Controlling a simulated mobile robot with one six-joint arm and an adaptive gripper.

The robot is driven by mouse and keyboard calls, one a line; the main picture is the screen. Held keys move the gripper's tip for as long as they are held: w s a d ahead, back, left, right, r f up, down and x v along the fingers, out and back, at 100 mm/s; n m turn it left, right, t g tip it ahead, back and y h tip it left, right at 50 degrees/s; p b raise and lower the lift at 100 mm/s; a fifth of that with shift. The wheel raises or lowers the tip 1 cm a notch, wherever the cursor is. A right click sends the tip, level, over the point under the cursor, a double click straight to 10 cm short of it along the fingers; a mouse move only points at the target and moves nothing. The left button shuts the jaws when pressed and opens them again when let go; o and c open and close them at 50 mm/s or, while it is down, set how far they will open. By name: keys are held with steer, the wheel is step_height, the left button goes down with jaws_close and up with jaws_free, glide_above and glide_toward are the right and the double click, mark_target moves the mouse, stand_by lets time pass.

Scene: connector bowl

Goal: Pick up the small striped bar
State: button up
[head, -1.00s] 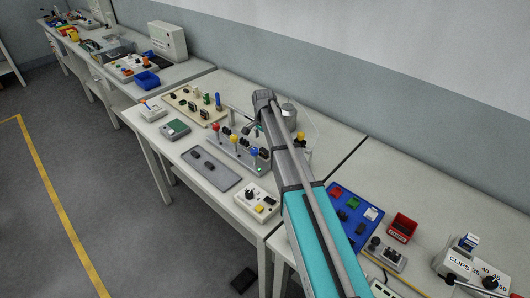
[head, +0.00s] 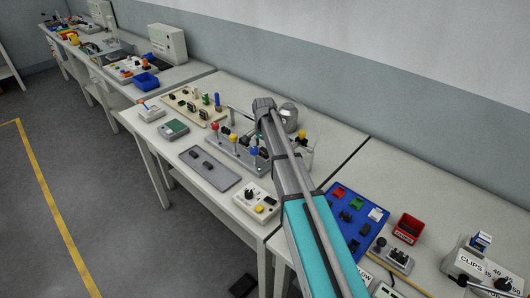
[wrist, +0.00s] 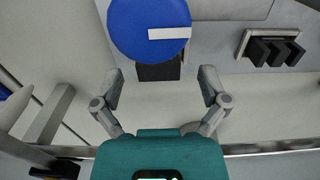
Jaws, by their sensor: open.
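I cannot surely make out a small striped bar in either view. In the wrist view a round blue knob (wrist: 150,22) with a white strip (wrist: 169,33) across it lies just ahead of my fingers. A black block (wrist: 158,71) shows partly beneath the knob, in line with the gap between the fingertips. My gripper (wrist: 161,86) is open, with nothing between its fingers. In the head view the blue knob (head: 254,151) stands on a grey lever panel, close beside my arm. My arm hides part of that area.
Yellow (head: 234,138) and red (head: 215,126) knobs stand left of the blue one. A grey tray (head: 210,170), a white control box (head: 256,200) and a metal cylinder (head: 289,116) are nearby.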

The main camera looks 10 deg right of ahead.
stand_by(0.3)
steer(key=c, duration=1.2)
steer(key=shift+r, duration=0.15)
steer(key=shift+c, duration=0.2)
step_height(320, 180, up, 3)
steer(key=p, duration=0.3)
steer(key=shift+f, duration=0.2)
steer(key=s+d+r+p, duration=0.1)
steer(key=s+r+p, duration=0.9)
steer(key=s, duration=0.4)
steer(key=shift+d, duration=0.25)
